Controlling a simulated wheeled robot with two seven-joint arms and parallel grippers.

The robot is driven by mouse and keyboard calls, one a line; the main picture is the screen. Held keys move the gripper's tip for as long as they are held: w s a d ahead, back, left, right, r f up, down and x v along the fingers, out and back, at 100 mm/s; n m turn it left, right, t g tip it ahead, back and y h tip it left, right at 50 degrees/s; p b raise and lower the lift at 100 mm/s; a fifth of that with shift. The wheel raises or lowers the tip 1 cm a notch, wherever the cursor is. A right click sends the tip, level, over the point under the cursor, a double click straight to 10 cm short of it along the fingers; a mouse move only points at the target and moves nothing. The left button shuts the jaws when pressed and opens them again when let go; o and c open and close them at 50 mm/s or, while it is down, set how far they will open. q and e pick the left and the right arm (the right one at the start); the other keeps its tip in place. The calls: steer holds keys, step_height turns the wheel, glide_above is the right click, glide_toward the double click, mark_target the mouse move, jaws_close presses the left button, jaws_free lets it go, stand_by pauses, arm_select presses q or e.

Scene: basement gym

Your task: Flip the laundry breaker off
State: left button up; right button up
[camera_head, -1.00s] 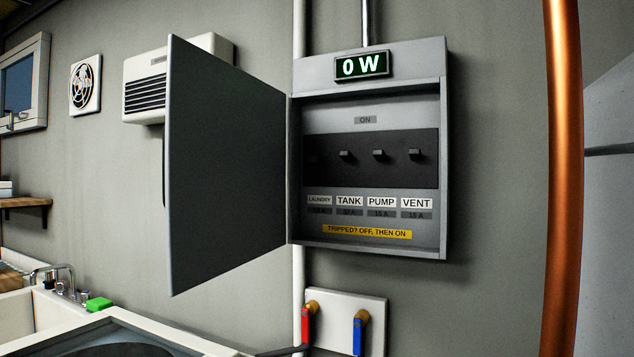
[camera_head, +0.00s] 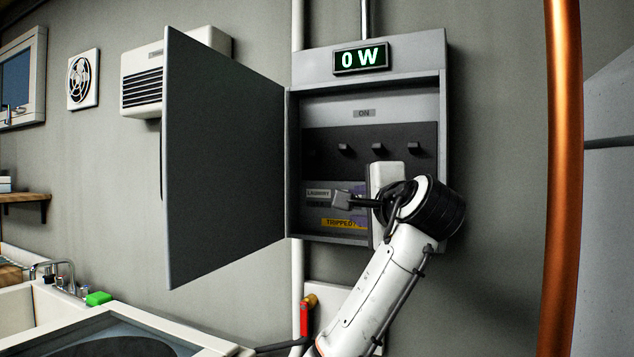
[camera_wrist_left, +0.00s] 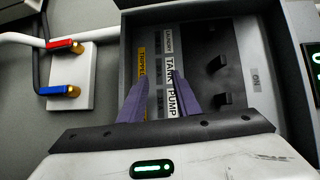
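The grey breaker box (camera_head: 440,70) hangs on the wall with its door open to the left. Its dark switch strip (camera_head: 395,142) shows toggles for tank (camera_head: 343,147), pump (camera_head: 378,148) and vent (camera_head: 414,148). The laundry position, at the strip's left end above the laundry label (camera_head: 318,193), is too dark to make out its toggle. My left gripper (camera_wrist_left: 160,78) is open and empty, its purple-grey fingers in front of the label row, below the toggles. In the head view my wrist covers the tank, pump and vent labels. My right gripper is not in view.
The open door (camera_head: 225,160) stands out from the wall left of the box. A copper pipe (camera_head: 562,180) runs vertically at the right. Below are a red-handled valve (camera_head: 304,318) and a sink (camera_head: 25,310). The display (camera_head: 361,58) reads 0 W.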

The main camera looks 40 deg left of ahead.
arm_select(q)
steer(key=n+g+y, duration=0.1)
steer(key=y, duration=0.1)
glide_toward(314, 153)
steer(key=d, duration=0.2)
steer(key=p+x, duration=0.1)
steer(key=x, duration=0.2)
steer(key=p+x, duration=0.1)
steer(key=x, duration=0.2)
steer(key=s+p+x, duration=0.1)
steer(key=x, duration=0.3)
steer(key=shift+a, duration=0.2)
